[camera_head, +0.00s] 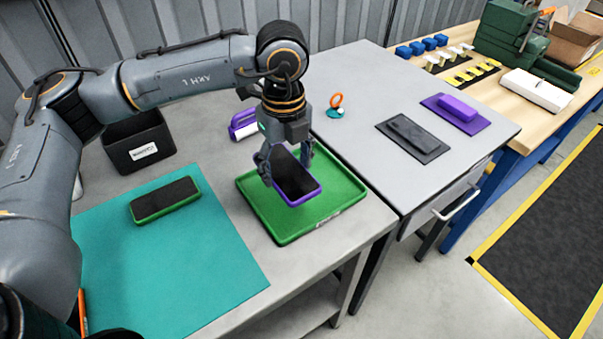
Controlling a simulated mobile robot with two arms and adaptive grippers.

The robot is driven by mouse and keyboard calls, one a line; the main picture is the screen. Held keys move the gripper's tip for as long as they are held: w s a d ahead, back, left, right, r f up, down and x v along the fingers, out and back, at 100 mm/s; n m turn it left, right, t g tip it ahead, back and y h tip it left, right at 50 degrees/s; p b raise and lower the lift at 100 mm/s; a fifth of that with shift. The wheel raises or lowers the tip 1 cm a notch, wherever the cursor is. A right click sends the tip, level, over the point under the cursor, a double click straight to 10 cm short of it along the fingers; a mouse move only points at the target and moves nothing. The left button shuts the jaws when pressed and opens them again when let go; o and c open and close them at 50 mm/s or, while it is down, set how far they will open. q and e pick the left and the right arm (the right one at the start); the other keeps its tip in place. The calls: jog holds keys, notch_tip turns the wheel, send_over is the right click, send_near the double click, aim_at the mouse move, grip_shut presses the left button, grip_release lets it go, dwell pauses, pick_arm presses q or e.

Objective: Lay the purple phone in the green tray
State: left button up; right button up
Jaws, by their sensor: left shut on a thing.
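The purple phone (295,180), with a dark screen and purple edge, is held in my left gripper (287,168). The gripper is shut on it, with fingers on either side, and points down. The phone is tilted and overlaps the green tray (270,224) in the picture; I cannot tell whether its lower end touches the tray floor. The tray is shallow with a raised rim, and nothing else shows in it. My right gripper is not in view.
A green-edged phone (165,199) lies on the teal mat (190,270). A black bin (138,139) stands behind it. A purple-handled item (243,125) lies behind the tray. The neighbouring table (350,80) holds a dark pad (412,137) and a purple pad (455,112).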

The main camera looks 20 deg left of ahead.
aim_at(297, 161)
pick_arm(q)
jog(key=w+f, duration=0.1)
jog(key=f, duration=0.1)
jog(key=w+d+f, duration=0.1)
jog(key=w+f, duration=0.1)
jog(key=shift+w+f+p, duration=0.1)
jog(key=shift+w+p, duration=0.05)
jog(key=shift+p, duration=0.25)
jog(key=shift+w+d+f, duration=0.1)
jog(key=shift+w+f, duration=0.1)
jog(key=shift+f, duration=0.05)
jog(key=shift+w+d+f, duration=0.1)
jog(key=shift+w+f, duration=0.25)
jog(key=shift+f, duration=0.1)
notch_tip(297, 161, down, 3)
jog(key=shift+w+f+p, duration=0.1)
jog(key=shift+p, duration=0.25)
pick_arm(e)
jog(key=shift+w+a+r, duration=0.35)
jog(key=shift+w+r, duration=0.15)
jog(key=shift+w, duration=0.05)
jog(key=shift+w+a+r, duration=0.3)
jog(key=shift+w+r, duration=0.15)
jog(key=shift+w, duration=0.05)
pick_arm(q)
jog(key=shift+f, duration=0.1)
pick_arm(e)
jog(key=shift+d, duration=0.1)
